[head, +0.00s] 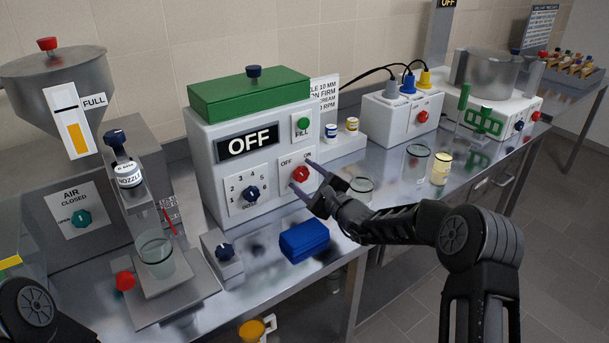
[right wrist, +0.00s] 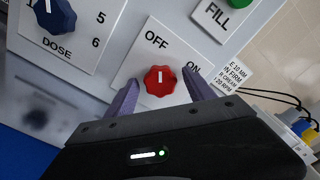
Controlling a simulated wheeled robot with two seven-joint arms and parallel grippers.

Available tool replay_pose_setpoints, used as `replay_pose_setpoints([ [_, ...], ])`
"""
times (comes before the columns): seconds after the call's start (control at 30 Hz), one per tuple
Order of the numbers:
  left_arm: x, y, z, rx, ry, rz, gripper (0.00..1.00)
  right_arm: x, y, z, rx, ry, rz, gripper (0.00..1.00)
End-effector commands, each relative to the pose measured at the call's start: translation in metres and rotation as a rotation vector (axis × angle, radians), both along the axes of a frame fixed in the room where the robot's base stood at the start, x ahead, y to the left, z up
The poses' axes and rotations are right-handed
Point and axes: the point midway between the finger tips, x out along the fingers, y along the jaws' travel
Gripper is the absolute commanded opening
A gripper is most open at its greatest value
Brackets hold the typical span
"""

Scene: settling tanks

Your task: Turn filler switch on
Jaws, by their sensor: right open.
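The filler (head: 209,163) is a white box with a green lid, and its dark display reads OFF. Its switch is a red knob (head: 300,174) on the lower right of the front, between OFF and ON labels. In the right wrist view the red knob (right wrist: 160,81) has its white mark pointing up, nearer OFF. My right gripper (head: 301,178) is open, with one purple finger on each side of the knob. In the right wrist view my right gripper (right wrist: 160,92) straddles the knob with gaps on both sides; contact cannot be seen. My left gripper is not in view.
A blue dose knob (head: 252,193) and green FILL button (head: 303,123) are close by on the filler. A blue block (head: 304,241) and a small box with a dark knob (head: 223,255) stand in front. Glass jars (head: 361,189) stand to the right on the steel bench.

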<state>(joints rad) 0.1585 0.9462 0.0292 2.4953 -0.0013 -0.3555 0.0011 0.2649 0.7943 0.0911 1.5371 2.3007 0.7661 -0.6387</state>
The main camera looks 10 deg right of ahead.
Motion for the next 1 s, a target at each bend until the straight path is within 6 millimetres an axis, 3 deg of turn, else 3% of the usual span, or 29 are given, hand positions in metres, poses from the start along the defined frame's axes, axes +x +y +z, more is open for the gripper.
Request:
replay_pose_setpoints([
  [0.3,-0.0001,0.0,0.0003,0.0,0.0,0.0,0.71,0.0024,0.0008,-0.0003,0.0,0.001,-0.001,0.61],
  [1.0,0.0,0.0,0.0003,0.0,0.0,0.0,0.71,0.0021,0.0007,-0.0005,0.0,0.001,-0.001,0.04],
])
